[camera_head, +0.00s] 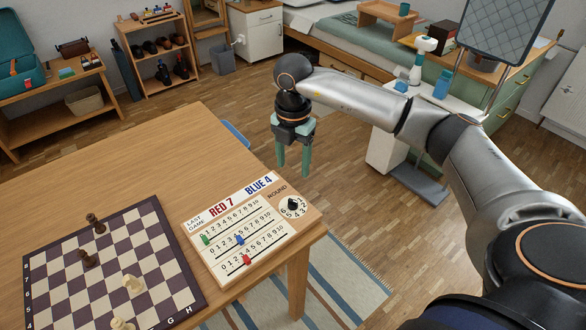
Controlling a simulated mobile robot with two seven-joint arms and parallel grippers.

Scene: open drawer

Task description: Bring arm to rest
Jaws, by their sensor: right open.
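My right arm comes in from the right side of the head view and reaches across to the upper middle. My right gripper (293,160) points down with its two green fingers apart. It is open and empty, and appears above the floor just beyond the table's far right corner. The table (150,150) fills the lower left. My left gripper is not in the picture. An open drawer cannot be clearly made out; a green drawer cabinet (512,92) stands at the upper right.
A chessboard (68,283) with a few pieces and a scoreboard (233,248) lie on the table. A bed (345,40), a shoe shelf (160,55) and a grey bin (222,60) stand behind. A striped rug (345,285) lies beside the table.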

